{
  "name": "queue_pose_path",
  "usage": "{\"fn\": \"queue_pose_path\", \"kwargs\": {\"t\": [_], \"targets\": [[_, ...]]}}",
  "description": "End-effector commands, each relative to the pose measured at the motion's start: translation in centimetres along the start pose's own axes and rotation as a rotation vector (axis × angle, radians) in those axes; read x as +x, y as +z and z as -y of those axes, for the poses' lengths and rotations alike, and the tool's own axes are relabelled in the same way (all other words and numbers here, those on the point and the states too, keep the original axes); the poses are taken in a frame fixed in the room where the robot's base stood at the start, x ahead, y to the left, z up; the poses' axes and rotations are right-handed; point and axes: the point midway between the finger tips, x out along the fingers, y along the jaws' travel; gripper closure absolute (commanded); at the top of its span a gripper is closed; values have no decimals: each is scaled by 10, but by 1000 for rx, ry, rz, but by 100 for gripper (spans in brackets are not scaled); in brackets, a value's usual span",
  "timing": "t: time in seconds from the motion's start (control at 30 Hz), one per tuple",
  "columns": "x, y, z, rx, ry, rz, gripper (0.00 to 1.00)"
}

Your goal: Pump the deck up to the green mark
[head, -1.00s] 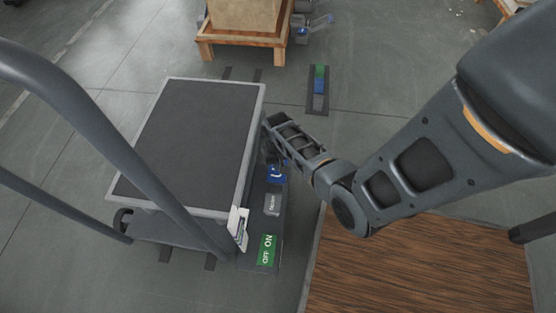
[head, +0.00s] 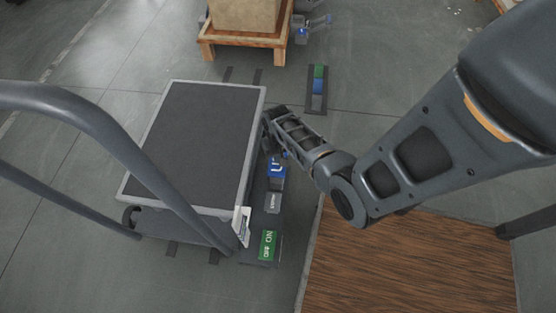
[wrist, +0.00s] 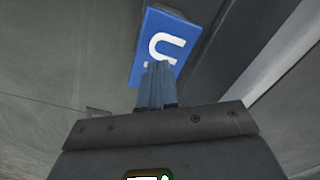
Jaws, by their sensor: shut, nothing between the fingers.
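The lift deck (head: 195,140) is a flat dark platform with a pale rim. Beside its right edge is a row of pedals: a blue one (head: 277,167) marked with a U, a grey one (head: 272,202) and a green one (head: 268,245) with lettering. My gripper (wrist: 157,85) is shut and empty, at the blue pedal in the wrist view (wrist: 158,45). Its tips overlap the pedal's lower part there; I cannot tell whether they touch. In the head view my forearm and wrist hide the fingertips. No green mark for the deck's height is clearly readable.
Grey handle rails (head: 95,115) cross the left. A small dark strip (head: 317,90) with green and blue blocks lies on the floor beyond my wrist. A wooden pallet (head: 245,38) bears a box at the back. A brown wood surface (head: 415,262) fills the front right.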

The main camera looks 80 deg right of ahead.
Motion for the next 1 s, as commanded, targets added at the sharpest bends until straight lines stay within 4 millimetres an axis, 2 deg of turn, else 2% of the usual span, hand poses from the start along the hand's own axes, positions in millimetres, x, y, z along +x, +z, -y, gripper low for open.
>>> {"fn": "queue_pose_path", "kwargs": {"t": [0.37, 1.0], "targets": [[2, 0, 0, 0, 0, 0, 100], [30, 0, 0, -1, 0, 0, 100]]}}
